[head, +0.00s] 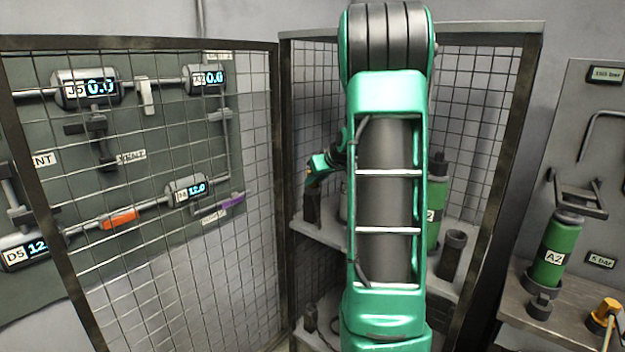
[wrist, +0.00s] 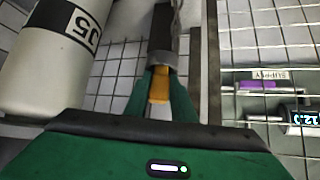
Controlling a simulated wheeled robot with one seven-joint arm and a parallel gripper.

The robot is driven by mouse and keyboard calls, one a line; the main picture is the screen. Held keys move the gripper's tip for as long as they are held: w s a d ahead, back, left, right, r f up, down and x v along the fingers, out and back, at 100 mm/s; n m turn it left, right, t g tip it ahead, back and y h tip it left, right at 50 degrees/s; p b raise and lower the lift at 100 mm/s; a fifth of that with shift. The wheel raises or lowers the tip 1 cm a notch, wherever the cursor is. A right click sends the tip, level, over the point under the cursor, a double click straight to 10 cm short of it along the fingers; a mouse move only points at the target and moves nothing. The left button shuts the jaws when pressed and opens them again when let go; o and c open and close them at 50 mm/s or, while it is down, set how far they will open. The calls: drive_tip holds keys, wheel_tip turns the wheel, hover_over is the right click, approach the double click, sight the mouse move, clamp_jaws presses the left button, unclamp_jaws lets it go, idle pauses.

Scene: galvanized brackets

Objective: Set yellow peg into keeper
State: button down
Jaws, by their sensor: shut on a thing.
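The yellow peg (wrist: 158,86) is between the green fingers of my gripper (wrist: 166,88) in the wrist view. My gripper is shut on it. A dark grey cylindrical keeper (wrist: 164,59) lies just beyond the fingertips, in line with the peg. I cannot tell whether the peg's far end is inside it or only close to it. In the head view, my gripper (head: 314,172) is left of my arm inside the cage, above a dark upright tube (head: 312,207) on the shelf. Only a tiny orange-yellow spot shows at its tips there.
A white cylinder (wrist: 60,50) stands close left of my gripper in the wrist view. The open mesh door (head: 180,200) is on the left. Behind my arm, the shelf (head: 325,237) holds a green cylinder (head: 436,200) and another dark tube (head: 453,255). A bench with cylinder A2 (head: 553,250) is right.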

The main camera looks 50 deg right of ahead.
drive_tip(key=shift+s+a+f, duration=0.1)
drive_tip(key=shift+f, duration=0.35)
drive_tip(key=shift+s+a+f, duration=0.1)
drive_tip(key=shift+f, duration=0.3)
drive_tip(key=c, duration=1.4)
unclamp_jaws()
drive_tip(key=shift+f, duration=0.1)
drive_tip(key=shift+c, duration=0.2)
drive_tip(key=shift+o, duration=0.2)
drive_tip(key=r+v, duration=0.1)
drive_tip(key=v, duration=1)
drive_tip(key=shift+w+d, duration=0.25)
drive_tip(key=shift+r, duration=0.15)
drive_tip(key=s+a+f+m+g+y, duration=0.15)
drive_tip(key=s+a+f, duration=0.3)
drive_tip(key=a, duration=0.45)
drive_tip(key=s+a+f+g+y, duration=0.1)
drive_tip(key=s+a+f+g, duration=0.2)
drive_tip(key=s+a, duration=0.4)
drive_tip(key=s+a+f+g, duration=0.2)
drive_tip(key=s+a, duration=0.3)
drive_tip(key=s, duration=0.2)
drive_tip(key=s+a+f+m+g, duration=0.1)
drive_tip(key=s+a+f+g, duration=0.1)
drive_tip(key=s+a, duration=0.4)
drive_tip(key=shift+s+a+f+g+y, duration=0.25)
drive_tip(key=shift+s+f+g+y, duration=0.1)
drive_tip(key=shift+s, duration=0.75)
